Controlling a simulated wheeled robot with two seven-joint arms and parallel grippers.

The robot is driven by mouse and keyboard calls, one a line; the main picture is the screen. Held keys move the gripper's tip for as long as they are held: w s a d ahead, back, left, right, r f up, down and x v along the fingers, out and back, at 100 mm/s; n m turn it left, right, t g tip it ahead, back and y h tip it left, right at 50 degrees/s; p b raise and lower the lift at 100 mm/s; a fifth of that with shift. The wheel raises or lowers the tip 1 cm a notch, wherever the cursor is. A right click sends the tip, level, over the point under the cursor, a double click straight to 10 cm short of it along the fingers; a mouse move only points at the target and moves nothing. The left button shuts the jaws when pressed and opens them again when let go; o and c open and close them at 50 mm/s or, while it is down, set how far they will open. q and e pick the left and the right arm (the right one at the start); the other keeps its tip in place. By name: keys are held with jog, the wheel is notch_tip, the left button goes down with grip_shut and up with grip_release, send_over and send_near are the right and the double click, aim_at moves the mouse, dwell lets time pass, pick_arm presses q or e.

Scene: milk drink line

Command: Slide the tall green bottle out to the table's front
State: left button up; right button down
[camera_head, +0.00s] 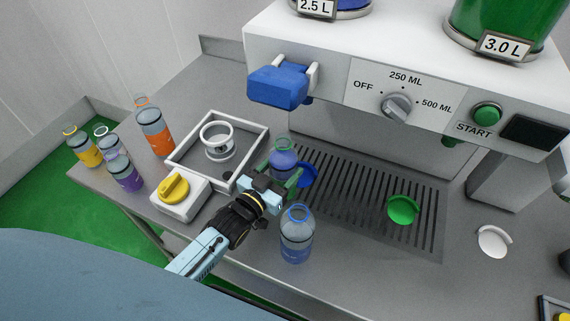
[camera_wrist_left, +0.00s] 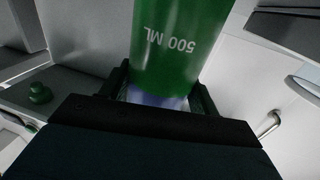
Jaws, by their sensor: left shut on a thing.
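The tall green bottle (camera_head: 283,158) stands upright at the left end of the slotted drip tray, with a green ring at its neck and blue-purple upper contents. In the left wrist view its green band (camera_wrist_left: 178,45) reads "500 ML" upside down. My left gripper (camera_head: 279,180) is shut around it, one finger on each side, and hides its lower part in the head view. My right gripper is in neither view.
A clear bottle with a blue ring (camera_head: 297,237) stands close in front of the gripper. A white tray (camera_head: 192,134) and a yellow-knobbed box (camera_head: 180,200) lie left. The slotted drip tray (camera_head: 350,205) holds a green disc (camera_head: 403,210). The dispenser (camera_head: 340,60) overhangs behind.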

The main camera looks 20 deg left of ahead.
pick_arm(q)
jog(key=v, duration=0.1)
jog(key=p+v, duration=0.1)
jog(key=v, duration=0.1)
jog(key=shift+s+a+r, duration=0.15)
jog(key=shift+a+r, duration=0.1)
jog(key=shift+a, duration=0.05)
jog(key=shift+p+v, duration=0.5)
jog(key=shift+v, duration=0.3)
jog(key=shift+a, duration=0.2)
jog(key=p, duration=0.2)
send_near(273, 174)
jog(key=shift+w+a+f, duration=0.1)
jog(key=shift+w+a, duration=0.1)
jog(key=shift+w, duration=0.35)
jog(key=shift+w+a+f, duration=0.1)
jog(key=shift+w+a, duration=0.1)
jog(key=shift+w, duration=0.35)
jog(key=v, duration=0.2)
jog(key=p+v, duration=0.1)
jog(key=v, duration=0.1)
jog(key=shift+a+r, duration=0.1)
jog(key=shift+a, duration=0.25)
jog(key=shift+p, duration=0.3)
